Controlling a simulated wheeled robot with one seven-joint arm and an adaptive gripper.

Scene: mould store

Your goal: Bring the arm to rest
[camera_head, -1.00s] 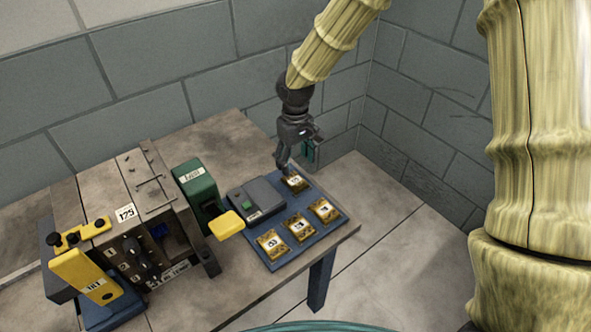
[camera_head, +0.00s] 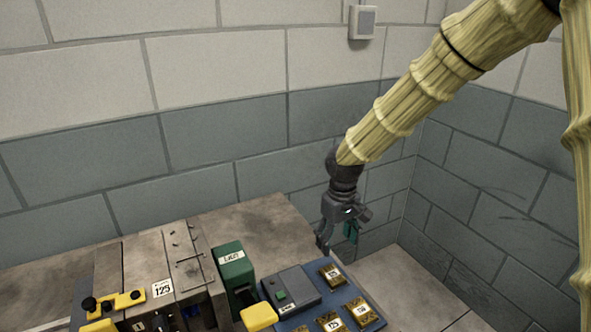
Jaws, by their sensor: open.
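My gripper (camera_head: 337,240) hangs from the end of my cream-sleeved arm, pointing down near the back right of the workbench (camera_head: 258,222). Its dark fingers are open, with nothing seen between them. It appears in front of the grey wall, above and behind the blue board (camera_head: 307,318). One of the brass-framed numbered plates (camera_head: 332,274) shows just below the fingertips. I cannot tell the exact gap between them.
A grey box with a green button (camera_head: 290,290) sits on the board. Left of it stand a green block with a yellow lever (camera_head: 235,271) and a grey numbered fixture (camera_head: 180,265). Walls close in behind and right. A wall switch (camera_head: 365,22) is high up.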

